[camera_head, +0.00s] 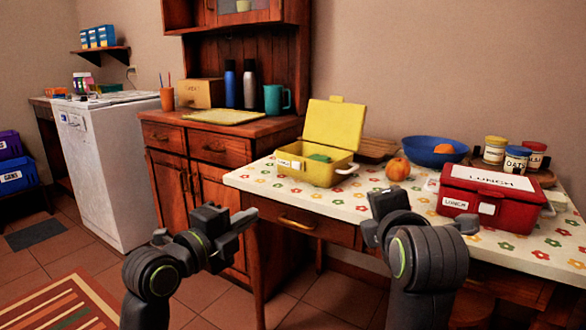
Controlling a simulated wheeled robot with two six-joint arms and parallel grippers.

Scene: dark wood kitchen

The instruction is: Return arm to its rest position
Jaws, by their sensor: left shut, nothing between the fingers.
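My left arm comes in from the bottom left. My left gripper (246,217) is shut and empty, held in the air in front of the dark wood cabinet and left of the table's front corner. My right arm comes in from the bottom right. My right gripper (388,204) shows as a dark block in front of the table's front edge; its fingers are not clear. Neither gripper is seen holding anything.
The flowered table (350,208) bears an open yellow lunch box (310,170), an orange fruit (398,169), a blue bowl (425,157), a closed red lunch box (490,200) and several jars (516,160). A wooden cabinet (205,150) stands behind.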

